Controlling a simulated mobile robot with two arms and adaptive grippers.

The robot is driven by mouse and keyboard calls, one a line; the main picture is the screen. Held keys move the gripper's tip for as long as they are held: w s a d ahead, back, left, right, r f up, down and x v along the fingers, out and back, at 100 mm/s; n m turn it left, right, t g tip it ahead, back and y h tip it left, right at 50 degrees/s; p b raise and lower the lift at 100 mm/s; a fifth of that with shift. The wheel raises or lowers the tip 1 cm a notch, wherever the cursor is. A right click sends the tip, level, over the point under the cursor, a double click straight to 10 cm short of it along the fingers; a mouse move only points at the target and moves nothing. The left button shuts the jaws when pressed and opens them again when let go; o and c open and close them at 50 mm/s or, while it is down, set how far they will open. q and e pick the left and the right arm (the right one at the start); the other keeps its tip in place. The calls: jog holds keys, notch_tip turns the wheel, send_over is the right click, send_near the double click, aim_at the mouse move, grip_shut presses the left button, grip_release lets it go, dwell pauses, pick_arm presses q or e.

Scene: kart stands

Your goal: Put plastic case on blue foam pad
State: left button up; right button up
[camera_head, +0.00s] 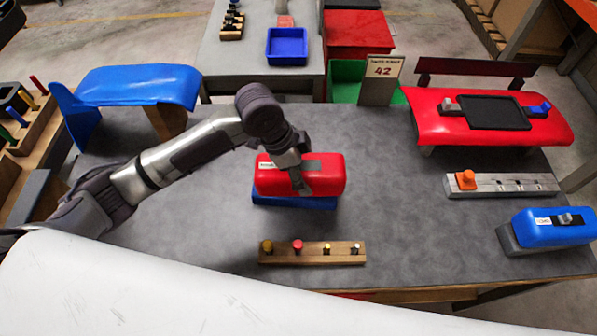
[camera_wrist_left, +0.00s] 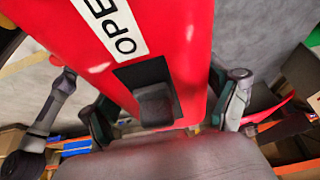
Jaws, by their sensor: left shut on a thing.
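The red plastic case (camera_head: 328,176) is level over the blue foam pad (camera_head: 300,202) near the middle of the grey table. The case hides most of the pad; only its front part shows. I cannot tell whether the case touches it. My left gripper (camera_head: 300,182) reaches down from above and is shut on the case. In the left wrist view the gripper's fingers (camera_wrist_left: 168,108) lie on either side of the red case (camera_wrist_left: 190,40), which has a white label and a black latch. My right gripper does not show.
A wooden strip with several knobs (camera_head: 312,253) lies in front of the pad. A blue case (camera_head: 549,228) and a grey strip with an orange knob (camera_head: 500,187) are at the right. A blue curved panel (camera_head: 135,86) and a red one (camera_head: 436,118) stand at the back.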

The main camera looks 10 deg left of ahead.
pick_arm(q)
jog(key=shift+w+a+f, duration=0.65)
jog(key=shift+w+f, duration=0.05)
jog(key=shift+w, duration=0.25)
jog(key=shift+w+a+f, duration=0.15)
notch_tip(320, 180, down, 3)
jog(key=shift+f+p, duration=0.1)
jog(key=shift+p, duration=0.55)
jog(key=shift+f, duration=0.4)
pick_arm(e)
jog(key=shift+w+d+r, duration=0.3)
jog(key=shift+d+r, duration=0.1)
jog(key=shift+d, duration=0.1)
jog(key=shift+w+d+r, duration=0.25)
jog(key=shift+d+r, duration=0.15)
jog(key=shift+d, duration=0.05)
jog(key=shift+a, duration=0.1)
